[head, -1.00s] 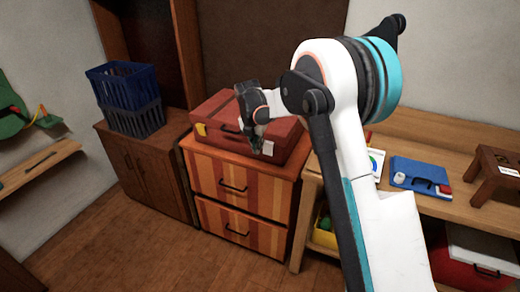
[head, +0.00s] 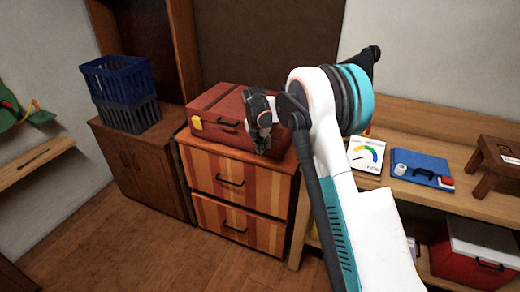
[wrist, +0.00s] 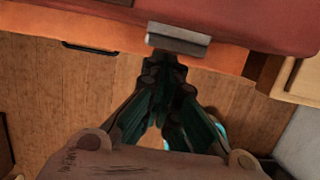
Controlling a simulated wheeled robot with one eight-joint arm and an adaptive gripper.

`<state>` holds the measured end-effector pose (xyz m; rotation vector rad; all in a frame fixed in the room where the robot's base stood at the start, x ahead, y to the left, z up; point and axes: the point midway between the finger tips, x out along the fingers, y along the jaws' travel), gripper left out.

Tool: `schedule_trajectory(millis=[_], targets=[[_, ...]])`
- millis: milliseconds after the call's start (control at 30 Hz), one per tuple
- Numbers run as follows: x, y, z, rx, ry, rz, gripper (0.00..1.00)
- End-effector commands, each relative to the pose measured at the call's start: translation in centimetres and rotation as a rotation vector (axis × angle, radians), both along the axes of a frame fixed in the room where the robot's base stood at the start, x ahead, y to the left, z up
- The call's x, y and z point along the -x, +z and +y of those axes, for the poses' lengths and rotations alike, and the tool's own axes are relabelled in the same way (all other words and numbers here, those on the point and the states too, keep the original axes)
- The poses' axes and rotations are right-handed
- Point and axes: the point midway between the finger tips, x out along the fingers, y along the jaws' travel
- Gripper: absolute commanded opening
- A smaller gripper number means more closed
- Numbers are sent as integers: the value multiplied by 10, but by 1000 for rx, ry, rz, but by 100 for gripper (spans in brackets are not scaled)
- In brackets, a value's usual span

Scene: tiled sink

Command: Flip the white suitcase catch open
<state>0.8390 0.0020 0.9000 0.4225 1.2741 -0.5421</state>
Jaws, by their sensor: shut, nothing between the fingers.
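The red suitcase (head: 222,105) lies on a striped drawer cabinet, its front facing me. A yellow catch (head: 196,124) is at the left of its front. The white catch is hidden behind my gripper (head: 262,150) in the head view. In the wrist view the white catch (wrist: 178,39) looks like a pale grey plate at the suitcase's front edge (wrist: 240,22). My gripper (wrist: 166,64) is shut and empty, its fingertips right at the catch's near edge. I cannot tell whether they touch it.
The striped drawer cabinet (head: 228,205) has dark handles. A wooden bench (head: 420,205) at right holds a gauge card (head: 366,155) and a blue board (head: 422,168). The floor in front is clear.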

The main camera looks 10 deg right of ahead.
Motion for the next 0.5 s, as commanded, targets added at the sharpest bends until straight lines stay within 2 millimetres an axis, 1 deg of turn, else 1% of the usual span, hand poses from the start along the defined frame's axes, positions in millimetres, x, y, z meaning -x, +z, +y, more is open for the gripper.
schedule_trajectory(millis=[233, 400, 500], targets=[[0, -1, 0, 6, 0, -8, 0], [-4, -6, -3, 65, 1, -87, 0], [-5, -4, -4, 65, 0, -85, 0]])
